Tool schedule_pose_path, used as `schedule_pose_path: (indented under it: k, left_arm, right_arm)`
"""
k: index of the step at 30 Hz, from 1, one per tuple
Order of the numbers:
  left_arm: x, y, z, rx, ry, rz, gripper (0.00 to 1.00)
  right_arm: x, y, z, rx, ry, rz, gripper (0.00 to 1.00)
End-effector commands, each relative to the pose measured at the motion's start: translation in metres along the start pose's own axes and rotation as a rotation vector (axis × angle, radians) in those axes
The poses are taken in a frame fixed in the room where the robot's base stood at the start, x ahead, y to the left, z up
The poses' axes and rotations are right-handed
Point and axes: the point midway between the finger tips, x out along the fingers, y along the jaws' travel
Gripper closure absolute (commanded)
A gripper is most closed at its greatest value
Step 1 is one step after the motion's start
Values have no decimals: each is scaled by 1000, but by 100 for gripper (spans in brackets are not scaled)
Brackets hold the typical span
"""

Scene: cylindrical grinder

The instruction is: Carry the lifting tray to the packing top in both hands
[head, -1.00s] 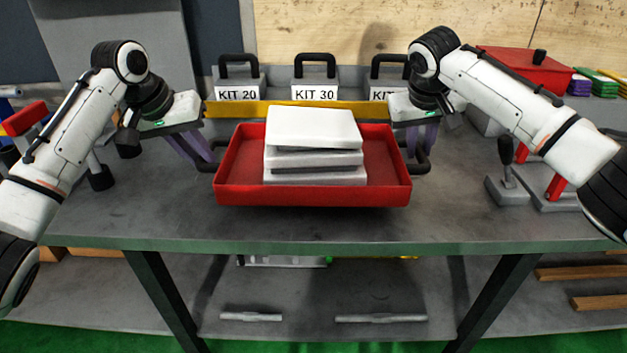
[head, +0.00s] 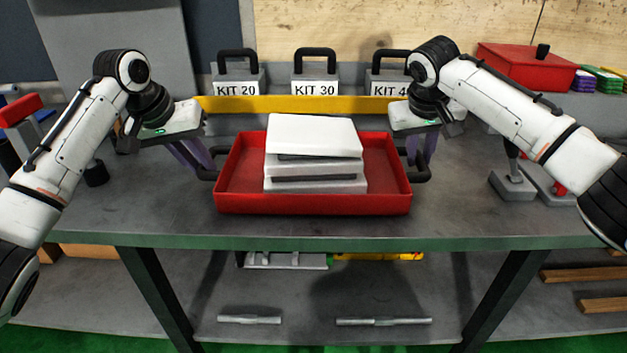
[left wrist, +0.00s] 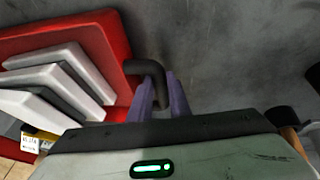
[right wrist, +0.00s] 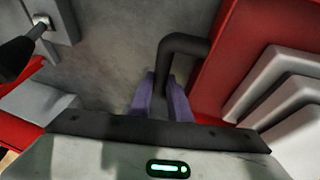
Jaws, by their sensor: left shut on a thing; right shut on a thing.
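The lifting tray (head: 313,203) is red with a black handle at each end and holds a stack of several grey-white plates (head: 314,150). It is over the grey bench top; I cannot tell whether its underside touches the bench. My left gripper (head: 208,170) is shut on the tray's left handle, and its purple fingers clasp that handle in the left wrist view (left wrist: 162,95). My right gripper (head: 418,165) is shut on the right handle, also seen in the right wrist view (right wrist: 163,98). The plates lie stacked a little unevenly.
The grey bench top (head: 130,215) has clear room in front and left of the tray. A yellow bar (head: 300,104) and kit weights, such as KIT 30 (head: 315,80), stand behind. A red box (head: 525,66) and lever devices (head: 512,180) are at the right.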

Motion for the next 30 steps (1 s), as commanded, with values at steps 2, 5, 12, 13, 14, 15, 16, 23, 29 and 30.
schedule_pose_path:
  k: [2,5,12,13,14,15,16,23,29,30]
  left_arm:
    - [0,-1,-3,1,16,2,100]
    - [4,-2,-1,1,16,2,100]
    - [11,-4,4,-2,0,-3,65]
    - [11,-4,4,-1,0,-2,65]
    - [11,-4,4,-1,0,-2,65]
    - [11,-3,4,-1,0,-2,65]
    - [11,-3,4,-1,0,-2,65]
    - [4,-3,4,0,2,0,65]
    - [-32,-3,3,0,5,-1,65]
    - [-41,-3,3,-1,6,-1,65]
  right_arm:
    - [1,2,-2,5,12,3,100]
    - [5,1,0,5,12,3,100]
    - [12,0,5,2,0,4,65]
    - [12,-1,5,2,0,3,65]
    - [12,-1,5,2,0,3,65]
    - [12,-1,5,1,0,2,65]
    - [12,-1,5,1,0,2,65]
    - [11,-2,5,0,0,1,65]
    - [11,-2,5,0,0,0,65]
    - [11,-2,5,0,0,0,65]
